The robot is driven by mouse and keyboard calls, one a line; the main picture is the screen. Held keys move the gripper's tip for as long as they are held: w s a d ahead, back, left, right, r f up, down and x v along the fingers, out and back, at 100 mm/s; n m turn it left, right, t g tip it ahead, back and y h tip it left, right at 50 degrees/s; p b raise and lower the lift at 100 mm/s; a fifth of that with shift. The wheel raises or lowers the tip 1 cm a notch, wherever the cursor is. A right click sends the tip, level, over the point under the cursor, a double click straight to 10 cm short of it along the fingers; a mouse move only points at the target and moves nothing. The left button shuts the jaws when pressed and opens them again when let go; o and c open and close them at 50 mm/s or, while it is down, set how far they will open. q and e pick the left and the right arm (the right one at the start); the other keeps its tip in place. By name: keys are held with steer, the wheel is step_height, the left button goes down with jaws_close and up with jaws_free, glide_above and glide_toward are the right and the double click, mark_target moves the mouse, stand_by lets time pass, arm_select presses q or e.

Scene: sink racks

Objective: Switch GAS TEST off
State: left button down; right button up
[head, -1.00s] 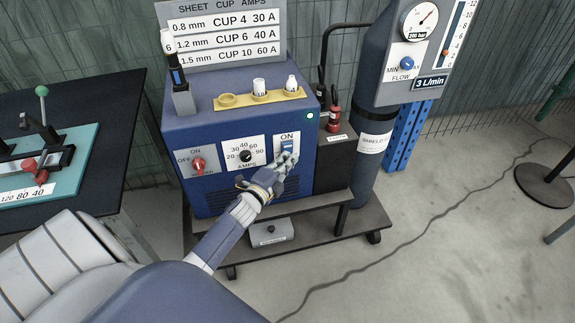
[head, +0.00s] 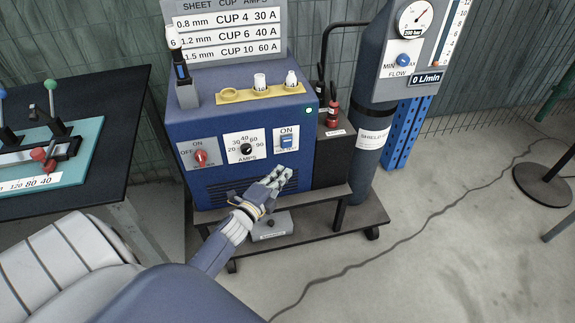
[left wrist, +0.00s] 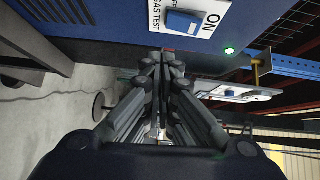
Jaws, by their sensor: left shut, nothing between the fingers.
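The GAS TEST switch (head: 287,141) is a blue rocker on a white plate marked ON, at the right of the blue welder's front panel. It also shows in the left wrist view (left wrist: 184,22), where the plate reads GAS TEST. My left gripper (head: 281,176) is shut and empty, just below the switch plate and apart from it. In the left wrist view its closed fingers (left wrist: 165,60) point at the panel below the switch. The flow display (head: 426,78) reads 0 L/min. My right gripper is not in view.
The blue welder (head: 240,110) stands on a dark cart (head: 370,215). The panel also has a red switch (head: 201,157) and an AMPS knob (head: 247,150). A gas cylinder (head: 372,115) stands to the right. A grey pedal box (head: 271,226) sits below.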

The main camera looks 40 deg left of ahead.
arm_select(q)
steer(key=shift+s+d+f+p, duration=0.1)
steer(key=shift+s+d+p, duration=0.1)
steer(key=shift+s, duration=1.15)
steer(key=shift+s+d+f+p, duration=0.1)
steer(key=shift+s+p, duration=0.05)
steer(key=shift+s, duration=1.2)
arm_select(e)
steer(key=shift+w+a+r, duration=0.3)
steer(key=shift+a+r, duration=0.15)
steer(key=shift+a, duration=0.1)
